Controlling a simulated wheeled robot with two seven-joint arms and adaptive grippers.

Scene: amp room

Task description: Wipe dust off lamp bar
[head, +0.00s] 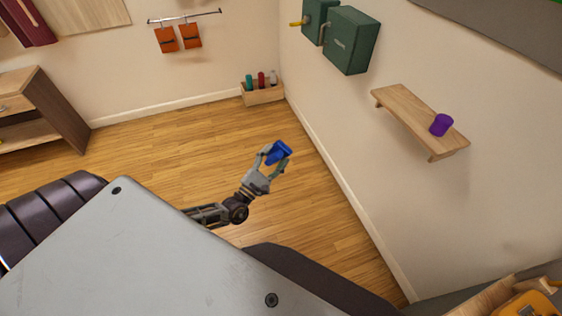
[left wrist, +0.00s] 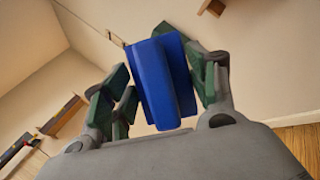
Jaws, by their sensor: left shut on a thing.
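My left gripper (head: 276,155) is shut on a blue block-like thing (head: 280,150), held in the air in front of the right-hand wall. In the left wrist view the blue thing (left wrist: 160,85) sits upright between the green-padded fingers of the left gripper (left wrist: 163,82). It has a raised rounded ridge on a flatter blue part. I cannot tell for sure what it is. I cannot make out a lamp bar in either view. My right gripper is not in view.
A wooden wall shelf (head: 405,112) holds a purple cup (head: 441,125). Green wall boxes (head: 352,42) hang above left of it. A wooden box (head: 262,96) with bottles stands in the corner. Orange pouches (head: 166,40) hang from a rail (head: 185,17). The wooden floor (head: 160,140) is clear mid-room.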

